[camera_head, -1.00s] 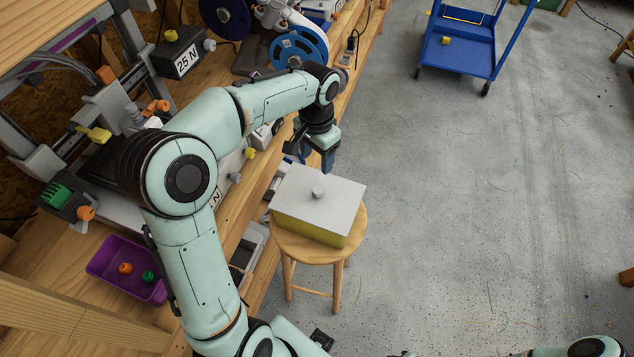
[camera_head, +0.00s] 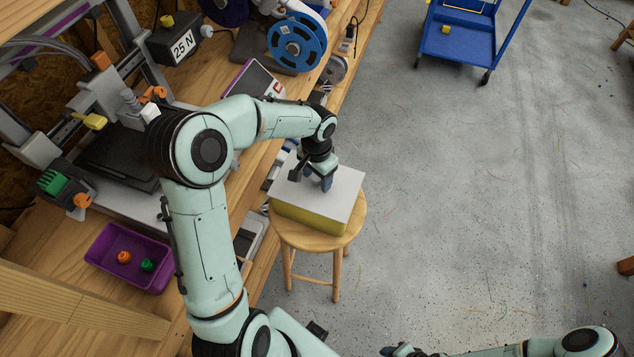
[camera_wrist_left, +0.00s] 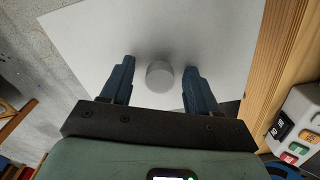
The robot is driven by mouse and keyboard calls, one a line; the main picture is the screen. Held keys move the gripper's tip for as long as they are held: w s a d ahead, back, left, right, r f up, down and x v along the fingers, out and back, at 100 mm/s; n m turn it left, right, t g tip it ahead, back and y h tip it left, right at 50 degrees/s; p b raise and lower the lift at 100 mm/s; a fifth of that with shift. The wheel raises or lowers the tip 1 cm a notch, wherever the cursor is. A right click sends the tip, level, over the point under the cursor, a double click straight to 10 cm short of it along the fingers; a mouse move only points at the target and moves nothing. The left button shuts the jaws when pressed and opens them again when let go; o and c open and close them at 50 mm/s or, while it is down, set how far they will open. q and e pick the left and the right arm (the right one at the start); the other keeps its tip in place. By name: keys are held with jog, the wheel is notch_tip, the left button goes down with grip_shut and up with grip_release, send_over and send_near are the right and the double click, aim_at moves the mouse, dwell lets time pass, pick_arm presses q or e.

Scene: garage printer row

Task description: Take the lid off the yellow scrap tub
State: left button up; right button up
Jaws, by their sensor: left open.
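The yellow scrap tub (camera_head: 306,220) stands on a round wooden stool (camera_head: 290,240) with its white lid (camera_head: 345,190) lying flat on top. My left gripper (camera_head: 311,182) is over the lid, pointing down. In the left wrist view, the lid (camera_wrist_left: 200,30) has a round grey knob (camera_wrist_left: 160,76) near its middle. The open fingers of my left gripper (camera_wrist_left: 160,88) stand on either side of the knob, with a gap on each side. In the head view the knob is hidden by the gripper. My right gripper (camera_head: 398,350) shows only partly at the bottom edge.
The workbench on the left holds a purple bin (camera_head: 105,240) with small orange and green parts, a printer, and a blue spool (camera_head: 297,43). A blue cart (camera_head: 457,45) stands at the back. The floor to the stool's right is clear.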

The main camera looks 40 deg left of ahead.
pick_arm(q)
jog(key=shift+f, duration=0.15)
grip_shut()
